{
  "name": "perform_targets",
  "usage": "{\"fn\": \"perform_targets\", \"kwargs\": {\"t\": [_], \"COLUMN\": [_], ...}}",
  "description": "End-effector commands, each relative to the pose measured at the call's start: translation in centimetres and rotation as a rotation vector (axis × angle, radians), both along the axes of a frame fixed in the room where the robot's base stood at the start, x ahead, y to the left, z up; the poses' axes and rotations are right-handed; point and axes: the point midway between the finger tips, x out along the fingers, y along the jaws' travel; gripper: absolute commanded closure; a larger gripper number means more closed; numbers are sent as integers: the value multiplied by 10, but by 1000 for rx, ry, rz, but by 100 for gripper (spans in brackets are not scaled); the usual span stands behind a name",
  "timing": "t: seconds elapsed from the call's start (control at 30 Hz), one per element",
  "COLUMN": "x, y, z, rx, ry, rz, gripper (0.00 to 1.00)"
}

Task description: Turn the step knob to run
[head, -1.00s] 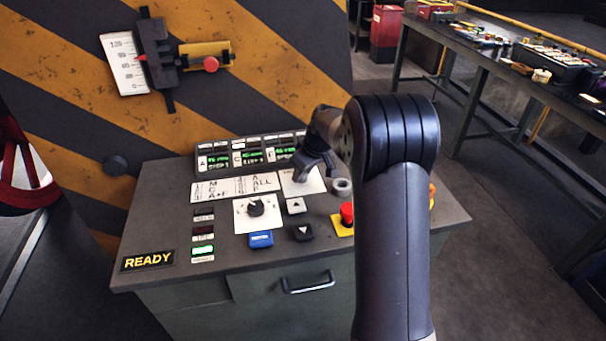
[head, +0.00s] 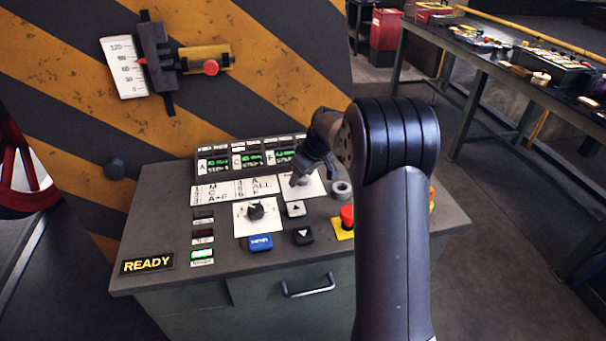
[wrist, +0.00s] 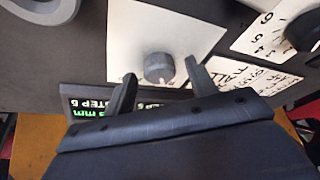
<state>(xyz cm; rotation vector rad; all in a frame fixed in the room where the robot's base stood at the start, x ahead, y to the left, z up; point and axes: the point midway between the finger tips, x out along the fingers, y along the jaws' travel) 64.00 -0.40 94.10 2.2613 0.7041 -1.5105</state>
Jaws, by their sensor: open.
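A round dark grey knob (wrist: 158,68) on a white plate (wrist: 150,28) shows in the wrist view, and I take it to be the step knob. My gripper (head: 299,181) is over that plate at the back right of the console's button area. In the wrist view its two fingers are spread, one to each side of the knob, with gaps visible. I cannot tell how far down beside the knob the fingertips reach. The plate's markings are too small to read.
A second black knob (head: 256,211) sits on a numbered white plate at front left. Arrow buttons (head: 296,208), a blue button (head: 260,242), a grey ring (head: 341,189) and a red emergency button (head: 347,214) are nearby. Green displays (head: 252,158) stand behind. A sign (head: 148,263) reads READY.

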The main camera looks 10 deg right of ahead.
Motion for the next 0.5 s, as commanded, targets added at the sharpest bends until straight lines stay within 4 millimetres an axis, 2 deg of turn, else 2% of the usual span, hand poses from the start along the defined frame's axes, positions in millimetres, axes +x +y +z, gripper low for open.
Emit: {"fn": "perform_targets", "kwargs": {"t": [0.17,0.5], "x": [-3,-24], "y": [-3,-17], "z": [11,71], "rx": [0,0], "ry": [-3,-4], "rz": [-1,-2], "gripper": [46,46]}}
